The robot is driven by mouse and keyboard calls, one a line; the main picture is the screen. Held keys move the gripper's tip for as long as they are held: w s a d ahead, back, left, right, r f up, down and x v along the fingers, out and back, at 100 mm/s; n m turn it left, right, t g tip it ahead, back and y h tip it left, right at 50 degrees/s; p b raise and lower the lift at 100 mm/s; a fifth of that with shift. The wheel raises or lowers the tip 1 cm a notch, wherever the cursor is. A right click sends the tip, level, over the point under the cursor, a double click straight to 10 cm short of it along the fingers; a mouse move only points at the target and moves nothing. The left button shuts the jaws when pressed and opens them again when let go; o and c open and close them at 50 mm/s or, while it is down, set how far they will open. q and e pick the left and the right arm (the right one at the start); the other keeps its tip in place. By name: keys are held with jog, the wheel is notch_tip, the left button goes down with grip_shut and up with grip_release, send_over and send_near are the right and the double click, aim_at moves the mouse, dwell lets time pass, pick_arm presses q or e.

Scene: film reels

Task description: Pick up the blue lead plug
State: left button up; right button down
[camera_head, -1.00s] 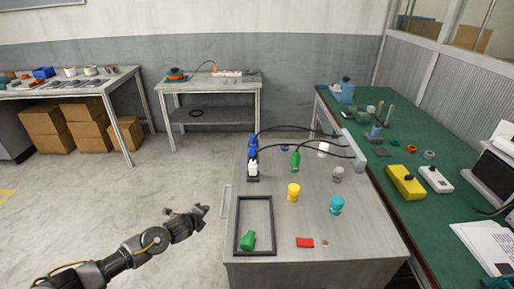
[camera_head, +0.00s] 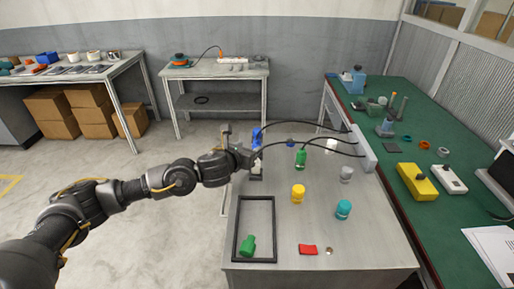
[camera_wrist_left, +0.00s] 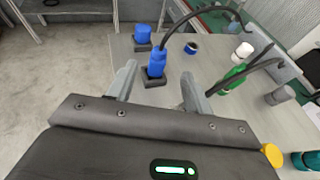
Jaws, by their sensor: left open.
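The blue lead plug (camera_wrist_left: 157,62) stands upright in a small black holder (camera_wrist_left: 155,80), with a black lead curving from its top to the right. In the head view, blue (camera_head: 257,136) shows just past my left gripper (camera_head: 244,156), which hides the lower part. In the left wrist view my left gripper (camera_wrist_left: 158,73) is open, its fingers pointing at the plug with one on each side in the picture. Whether the plug is between them in depth I cannot tell. A second blue piece (camera_wrist_left: 142,34) in a black base stands behind it. My right gripper is not in view.
A black frame (camera_head: 238,232) lies in front. Black leads arch over the grey table (camera_head: 285,230).

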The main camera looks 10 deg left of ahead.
aim_at(256, 144)
pick_arm(q)
jog(key=shift+w+f, duration=0.15)
jog(key=shift+w, duration=0.25)
jog(key=shift+w+d+p, duration=0.1)
jog(key=shift+w+p, duration=0.2)
jog(key=x, duration=0.2)
jog(key=p+x, duration=0.1)
jog(key=x, duration=0.1)
jog(key=shift+w+f, duration=0.15)
jog(key=shift+f, duration=0.2)
jog(key=c, duration=1.1)
